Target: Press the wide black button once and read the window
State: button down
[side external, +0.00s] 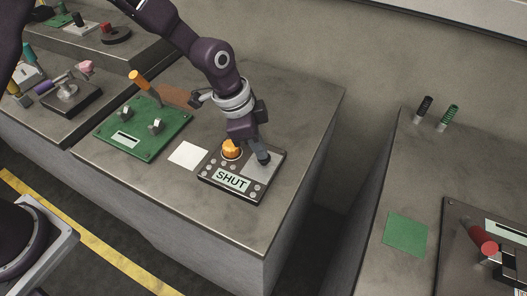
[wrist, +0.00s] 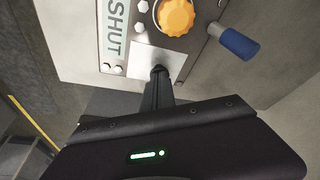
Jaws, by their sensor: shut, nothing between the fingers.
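The panel (side external: 217,197) stands on the middle bench, with a pale window (side external: 231,180) reading SHUT and an orange knob (side external: 231,148). The window also shows in the wrist view (wrist: 112,35), cut off at the top. My gripper (side external: 263,159) is shut and empty, pointing down at the light square plate (side external: 275,169) right of the knob. In the wrist view my fingertips (wrist: 160,71) end over this plate (wrist: 172,60). I cannot tell whether they touch anything. No wide black button shows clearly; my fingers may hide it.
A blue handle (wrist: 238,42) sticks out beside the knob in the wrist view. Left of the panel are a white square (side external: 187,155) and a green board (side external: 145,128) with an orange-handled lever (side external: 139,78). The bench front is clear. A gap separates the right bench (side external: 405,180).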

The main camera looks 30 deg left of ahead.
notch_tip(320, 180, up, 6)
dwell(0.6)
notch_tip(320, 180, up, 7)
send_over(250, 164)
jog(key=s+a+r+n+t+y, duration=0.2)
jog(key=s+a+r+n, duration=0.3)
jog(key=s+a+r, duration=0.45)
jog(key=s+a+n+t, duration=0.1)
jog(key=s+a+n, duration=0.2)
jog(key=s, duration=0.4)
jog(key=s+a+n+t+y, duration=0.1)
jog(key=s+a+n, duration=0.3)
jog(key=s, duration=0.4)
jog(key=shift+s+a+r, duration=0.15)
jog(key=shift+a+r, duration=0.1)
jog(key=shift+a, duration=0.55)
